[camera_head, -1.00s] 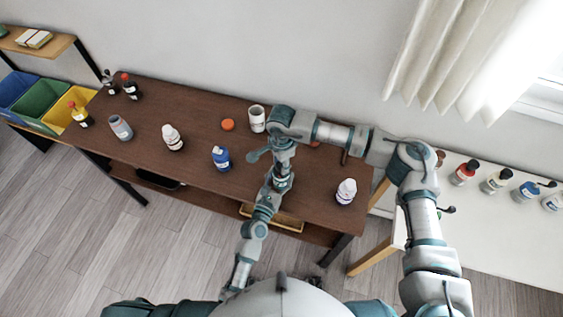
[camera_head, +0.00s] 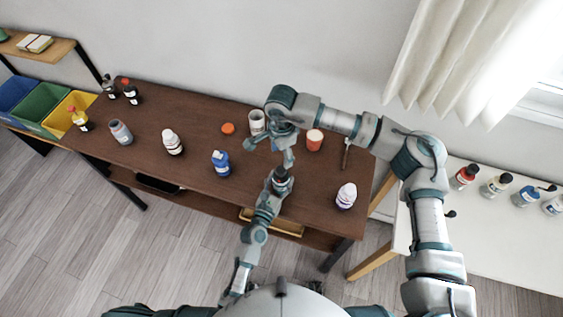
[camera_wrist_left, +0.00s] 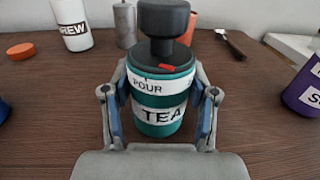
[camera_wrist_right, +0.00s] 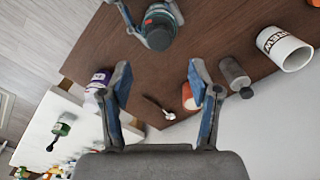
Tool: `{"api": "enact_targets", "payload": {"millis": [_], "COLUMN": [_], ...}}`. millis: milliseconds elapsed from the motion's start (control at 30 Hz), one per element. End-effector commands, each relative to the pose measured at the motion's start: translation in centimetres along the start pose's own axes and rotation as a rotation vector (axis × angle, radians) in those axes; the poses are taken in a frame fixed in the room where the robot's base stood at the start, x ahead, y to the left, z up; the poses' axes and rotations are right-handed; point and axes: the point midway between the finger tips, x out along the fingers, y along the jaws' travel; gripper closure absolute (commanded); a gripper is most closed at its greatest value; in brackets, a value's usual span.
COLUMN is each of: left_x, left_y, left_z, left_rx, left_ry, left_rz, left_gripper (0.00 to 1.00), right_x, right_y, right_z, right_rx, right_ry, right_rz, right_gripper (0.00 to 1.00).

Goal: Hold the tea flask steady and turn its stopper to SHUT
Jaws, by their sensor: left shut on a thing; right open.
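The tea flask (camera_wrist_left: 160,115) is teal with white bands reading POUR and TEA, upright in the left wrist view. Its black stopper (camera_wrist_left: 163,25) stands on top. A red mark (camera_wrist_left: 167,67) at the stopper's base sits just right of POUR; no SHUT word is visible. My left gripper (camera_wrist_left: 160,90) is shut around the flask's body. In the head view the flask (camera_head: 281,183) is at the table's front edge. My right gripper (camera_head: 270,152) is open and empty, behind the flask and apart from it. The flask (camera_wrist_right: 158,28) also shows beyond its fingers in the right wrist view.
A white BREW mug (camera_head: 257,122), an orange lid (camera_head: 228,128), an orange cup (camera_head: 314,140) and a grey cylinder (camera_wrist_right: 234,75) stand behind the flask. A blue bottle (camera_head: 221,163) is left and a purple-white bottle (camera_head: 346,196) right. The brown table (camera_head: 310,190) is clear between.

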Motion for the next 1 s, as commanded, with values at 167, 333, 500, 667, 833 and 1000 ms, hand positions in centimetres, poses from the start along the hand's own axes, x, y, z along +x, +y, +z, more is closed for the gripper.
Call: {"api": "enact_targets", "payload": {"millis": [167,333,500,667,833,1000], "left_x": [0.0,0.0,0.0,0.0,0.0,0.0], "left_y": [-0.1,-0.1,-0.1,-0.1,-0.1,0.0], "left_z": [-0.1,-0.1,-0.1,-0.1,-0.1,-0.1], "left_rx": [-0.001,-0.001,-0.001,-0.001,-0.001,0.0], "left_ry": [0.003,0.003,0.003,0.003,0.002,0.001], "left_rz": [-0.002,-0.002,-0.002,-0.002,-0.001,-0.001], "left_gripper": [0.81,0.81,0.81,0.81,0.13,0.13], "right_x": [-2.9,-3.9,-3.9,-3.9,-3.9,-3.9], "right_y": [-0.1,0.0,0.0,0.0,0.0,0.0], "right_z": [0.0,-0.1,-0.1,0.0,0.0,0.0], "right_rx": [0.001,0.001,0.0,0.0,0.0,0.0], "right_ry": [0.0,0.0,0.0,0.0,0.0,0.0], "right_rz": [-0.001,0.001,0.001,0.001,0.001,0.001], "right_gripper": [0.38,0.38,0.38,0.38,0.38,0.38]}}
